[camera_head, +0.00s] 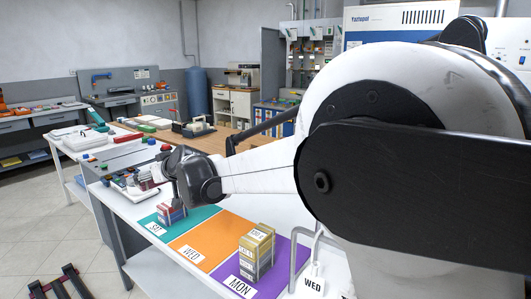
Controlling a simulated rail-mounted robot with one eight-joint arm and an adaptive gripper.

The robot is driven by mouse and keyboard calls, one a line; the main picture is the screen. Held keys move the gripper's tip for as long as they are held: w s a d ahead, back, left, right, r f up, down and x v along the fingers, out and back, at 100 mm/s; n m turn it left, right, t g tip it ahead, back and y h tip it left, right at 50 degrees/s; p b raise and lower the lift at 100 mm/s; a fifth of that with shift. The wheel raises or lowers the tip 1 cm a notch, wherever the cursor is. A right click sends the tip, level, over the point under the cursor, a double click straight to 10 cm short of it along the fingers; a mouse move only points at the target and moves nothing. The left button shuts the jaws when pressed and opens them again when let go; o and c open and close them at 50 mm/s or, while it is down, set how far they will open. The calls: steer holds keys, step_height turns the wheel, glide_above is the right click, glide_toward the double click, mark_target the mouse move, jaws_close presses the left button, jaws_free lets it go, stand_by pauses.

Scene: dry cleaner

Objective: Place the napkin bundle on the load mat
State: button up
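Three coloured mats lie side by side on the white counter: teal (199,215), orange labelled WED (203,243) and purple labelled MON (288,258). A stack of yellow and grey banded bundles (257,250) stands on the purple mat, near the orange one. A small red and blue stack (171,212) is on the teal mat. My gripper (176,187) is over the far left of the counter, just above or beside that stack. Its fingers are mostly hidden by the wrist, so its opening and any hold are unclear. I cannot tell which item is the napkin bundle or which mat is the load mat.
A hanging WED tag (314,284) and a grey rail stand right of the purple mat. Small items crowd the counter (129,185) left of my gripper. My arm covers the right side. The orange mat is bare. A dark rack (62,284) is on the floor.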

steer(key=s+d+r+m+t+h, duration=0.1)
steer(key=s+d+r+m+t, duration=0.1)
steer(key=s+d, duration=1.75)
steer(key=w+a+n+g, duration=0.2)
steer(key=w+a, duration=1.3)
steer(key=a, duration=0.1)
steer(key=w+a+f+n+g+y, duration=0.1)
steer(key=w+a+f+y, duration=0.1)
steer(key=w+a+f, duration=0.9)
steer(key=w+a, duration=0.2)
steer(key=w, duration=0.2)
steer(key=shift+a, duration=0.3)
steer(key=shift+f, duration=0.1)
steer(key=w+d+f, duration=0.1)
steer(key=w+f, duration=0.1)
steer(key=w, duration=0.1)
steer(key=w+d+f, duration=0.2)
steer(key=w, duration=0.2)
steer(key=w+d+f, duration=0.1)
steer(key=w+f, duration=0.2)
steer(key=shift+w+d+b, duration=0.3)
steer(key=shift+d+b, duration=0.1)
step_height(320, 180, down, 2)
steer(key=shift+f, duration=0.8)
